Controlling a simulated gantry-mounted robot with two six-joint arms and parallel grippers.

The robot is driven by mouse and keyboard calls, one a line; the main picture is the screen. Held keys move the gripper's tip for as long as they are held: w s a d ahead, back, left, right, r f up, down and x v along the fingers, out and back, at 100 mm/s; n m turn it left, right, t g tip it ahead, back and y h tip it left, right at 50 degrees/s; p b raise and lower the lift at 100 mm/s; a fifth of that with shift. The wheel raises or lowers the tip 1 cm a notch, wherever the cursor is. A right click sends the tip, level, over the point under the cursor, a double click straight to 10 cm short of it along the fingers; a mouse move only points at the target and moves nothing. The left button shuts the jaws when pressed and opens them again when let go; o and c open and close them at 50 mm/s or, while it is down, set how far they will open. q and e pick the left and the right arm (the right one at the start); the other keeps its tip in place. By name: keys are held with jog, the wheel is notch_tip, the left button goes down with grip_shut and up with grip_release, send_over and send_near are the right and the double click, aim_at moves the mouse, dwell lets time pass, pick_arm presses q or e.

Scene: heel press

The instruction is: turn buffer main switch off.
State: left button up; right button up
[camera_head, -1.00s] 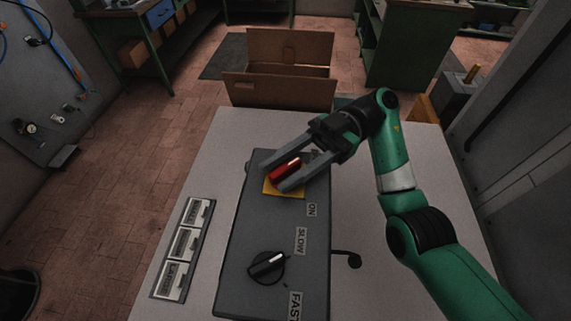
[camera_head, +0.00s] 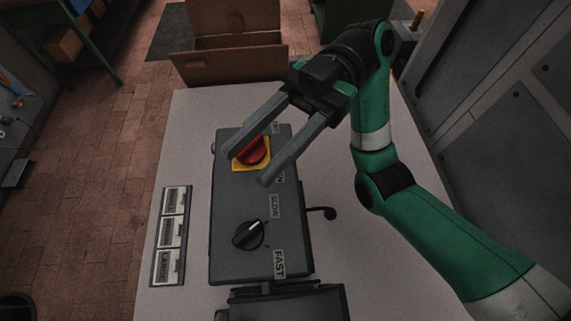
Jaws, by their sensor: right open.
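The main switch is a red knob (camera_head: 252,151) on a yellow square plate (camera_head: 238,166), at the far end of the grey control box (camera_head: 228,205). An "ON" label (camera_head: 281,176) sits near its lower right, partly behind a finger, and another label shows above it. My right gripper (camera_head: 248,167) is open. Its two long grey fingers reach down from the upper right, one over the plate's left side and one past its lower right. The knob shows between the fingers, and I cannot tell whether they touch it. My left gripper is not in view.
A black speed knob (camera_head: 248,234) with "SLOW" and "FAST" labels is nearer on the box. A labelled panel (camera_head: 171,235) lies to the left on the pale table (camera_head: 192,110). A black lever (camera_head: 323,213) sticks out at right. A cardboard box (camera_head: 232,62) stands behind.

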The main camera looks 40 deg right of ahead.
jog(key=s+a+r, duration=0.1)
jog(key=s+r, duration=0.1)
jog(key=s, duration=0.3)
jog(key=shift+s+a+r+p, duration=0.3)
jog(key=shift+s+a+p, duration=0.05)
jog(key=shift+s+p, duration=0.05)
